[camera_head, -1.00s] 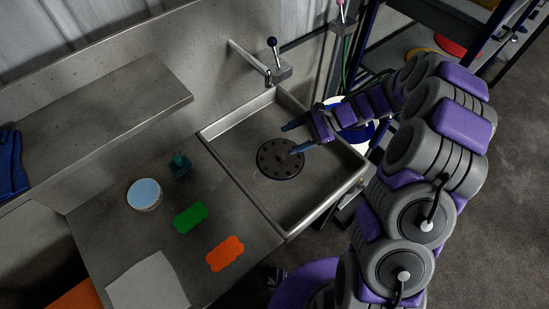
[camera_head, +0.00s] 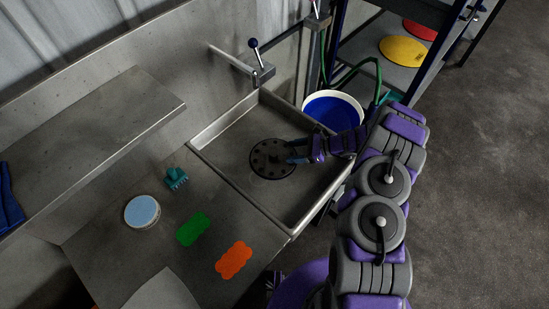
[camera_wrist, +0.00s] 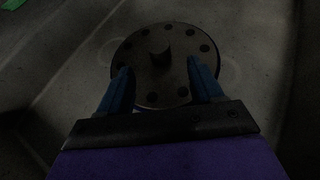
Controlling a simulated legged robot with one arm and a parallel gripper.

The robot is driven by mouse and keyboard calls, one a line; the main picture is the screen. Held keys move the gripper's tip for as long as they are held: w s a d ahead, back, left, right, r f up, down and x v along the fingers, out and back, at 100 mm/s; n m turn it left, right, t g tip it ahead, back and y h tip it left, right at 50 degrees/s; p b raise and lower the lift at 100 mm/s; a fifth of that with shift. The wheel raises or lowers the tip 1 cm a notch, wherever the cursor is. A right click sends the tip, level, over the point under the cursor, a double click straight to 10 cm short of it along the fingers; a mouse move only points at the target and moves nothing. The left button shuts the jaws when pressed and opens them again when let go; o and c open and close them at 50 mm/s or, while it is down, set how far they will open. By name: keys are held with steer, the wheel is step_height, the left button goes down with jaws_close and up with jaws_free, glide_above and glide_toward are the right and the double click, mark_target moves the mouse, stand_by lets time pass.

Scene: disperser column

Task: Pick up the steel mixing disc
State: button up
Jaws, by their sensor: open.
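The steel mixing disc (camera_head: 268,158) is a dark round plate with a ring of holes. It lies in the sink basin (camera_head: 222,132). In the wrist view the disc (camera_wrist: 176,58) has a short hub standing at its middle. My gripper (camera_head: 292,152) reaches in from the right, over the disc's right side. In the wrist view my gripper (camera_wrist: 162,88) is open, its two blue fingers apart over the near part of the disc, with the hub between and beyond the tips. I cannot tell whether the fingers touch the disc.
Left of the sink, a counter holds a green sponge (camera_head: 193,229), an orange sponge (camera_head: 233,260), a white round tub (camera_head: 142,212) and a teal brush (camera_head: 176,178).

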mark_target(274, 153)
steer(key=x, duration=0.5)
steer(key=r+b+x, duration=0.1)
steer(key=x, duration=0.1)
steer(key=shift+a+f, duration=0.2)
steer(key=shift+a, duration=0.25)
steer(key=shift+d+r, duration=0.1)
steer(key=shift+d, duration=0.45)
steer(key=shift+d+r, duration=0.1)
steer(key=shift+d, duration=0.5)
steer(key=c, duration=0.3)
steer(key=shift+c, duration=0.8)
steer(key=shift+s+a, duration=0.1)
steer(key=shift+a, duration=0.75)
steer(key=c, duration=0.6)
steer(key=shift+c, duration=0.7)
steer(key=shift+d, duration=0.6)
jaws_close()
